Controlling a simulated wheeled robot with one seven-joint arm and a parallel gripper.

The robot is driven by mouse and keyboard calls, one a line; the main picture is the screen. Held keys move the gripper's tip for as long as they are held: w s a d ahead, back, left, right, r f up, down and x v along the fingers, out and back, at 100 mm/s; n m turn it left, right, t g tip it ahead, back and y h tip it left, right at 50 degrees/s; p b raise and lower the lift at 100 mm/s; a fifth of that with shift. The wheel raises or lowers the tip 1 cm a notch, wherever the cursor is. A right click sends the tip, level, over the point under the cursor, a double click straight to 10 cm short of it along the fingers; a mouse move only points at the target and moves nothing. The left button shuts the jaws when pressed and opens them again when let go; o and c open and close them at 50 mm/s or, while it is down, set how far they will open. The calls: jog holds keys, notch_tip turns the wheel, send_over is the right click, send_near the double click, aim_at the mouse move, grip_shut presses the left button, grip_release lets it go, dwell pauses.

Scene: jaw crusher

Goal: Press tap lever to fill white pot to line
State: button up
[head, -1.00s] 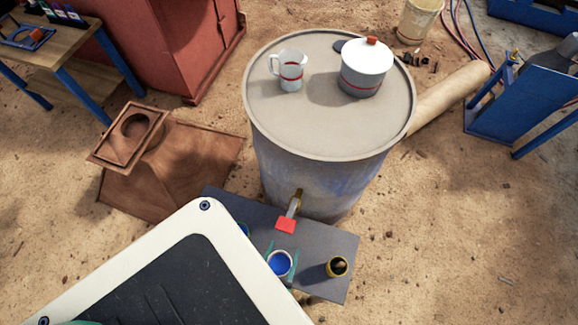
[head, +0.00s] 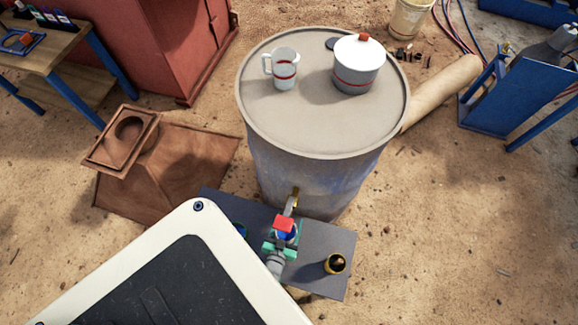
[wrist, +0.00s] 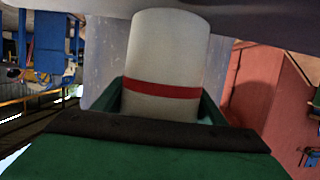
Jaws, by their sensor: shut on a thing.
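The white pot (wrist: 165,60) with a red band stands between the green fingers of my gripper (wrist: 160,118) in the wrist view. My gripper (head: 281,248) is shut on it in the head view, at the front of the drum's tap (head: 292,202). The red tap lever (head: 284,222) covers part of the pot from above. A bit of the pot's blue inside (head: 289,238) shows just below the lever. Whether gripper or pot touches the lever cannot be told. The fill line and water level are hidden.
The drum (head: 320,175) carries a mug (head: 285,71) and a lidded pot (head: 356,72). A yellow-rimmed can (head: 335,264) stands on the dark low stand (head: 318,280), right of my gripper. A blue round thing (head: 240,230) is partly hidden at the stand's left.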

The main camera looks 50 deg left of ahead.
jog(key=shift+w+f, duration=0.15)
jog(key=shift+f, duration=1.4)
jog(key=o, duration=1.4)
jog(key=shift+f, duration=0.15)
jog(key=v, duration=1.2)
jog(key=shift+r, duration=0.2)
